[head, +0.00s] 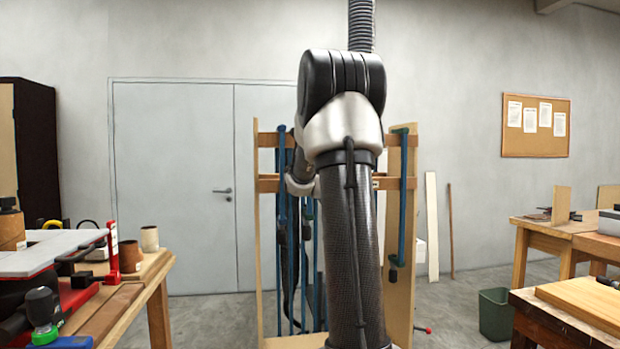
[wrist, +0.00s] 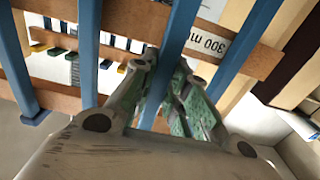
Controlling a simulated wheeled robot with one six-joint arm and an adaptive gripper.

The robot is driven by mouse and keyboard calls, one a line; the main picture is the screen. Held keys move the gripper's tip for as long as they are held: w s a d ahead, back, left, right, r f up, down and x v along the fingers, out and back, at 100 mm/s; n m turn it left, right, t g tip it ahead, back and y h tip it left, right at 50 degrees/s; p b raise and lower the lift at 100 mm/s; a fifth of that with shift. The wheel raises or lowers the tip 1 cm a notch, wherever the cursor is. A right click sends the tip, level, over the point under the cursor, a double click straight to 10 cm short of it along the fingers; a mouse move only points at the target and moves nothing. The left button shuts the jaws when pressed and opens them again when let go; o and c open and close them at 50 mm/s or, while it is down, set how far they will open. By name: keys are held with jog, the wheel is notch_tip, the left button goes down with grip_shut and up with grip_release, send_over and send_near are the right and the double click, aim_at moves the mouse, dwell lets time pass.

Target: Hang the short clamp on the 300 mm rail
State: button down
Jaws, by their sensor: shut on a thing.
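In the wrist view my gripper (wrist: 168,72), with green finger pads, is shut around a blue clamp bar (wrist: 178,40), which I take to be the short clamp. The bar crosses in front of a wooden rail (wrist: 258,62) labelled "300 m…", just left of the label. The rest of the label is covered. I cannot tell whether the clamp rests on the rail or hangs free. In the head view my arm hides the gripper and the held clamp. The wooden rack (head: 408,290) stands behind my arm, with its rails (head: 268,184) partly visible.
Other blue bars flank the held one on the left (wrist: 90,40) and right (wrist: 245,45). A blue clamp (head: 403,200) hangs at the rack's right. Workbenches stand at left (head: 125,300) and right (head: 540,235). A green bin (head: 495,314) is on the floor.

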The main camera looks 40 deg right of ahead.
jog(key=shift+w, duration=0.1)
dwell(0.3)
jog(key=shift+x, duration=1.6)
jog(key=shift+w+d+r, duration=0.1)
jog(key=shift+f, duration=1)
jog(key=c, duration=1.5)
grip_release()
jog(key=shift+o, duration=0.9)
jog(key=shift+f, duration=0.1)
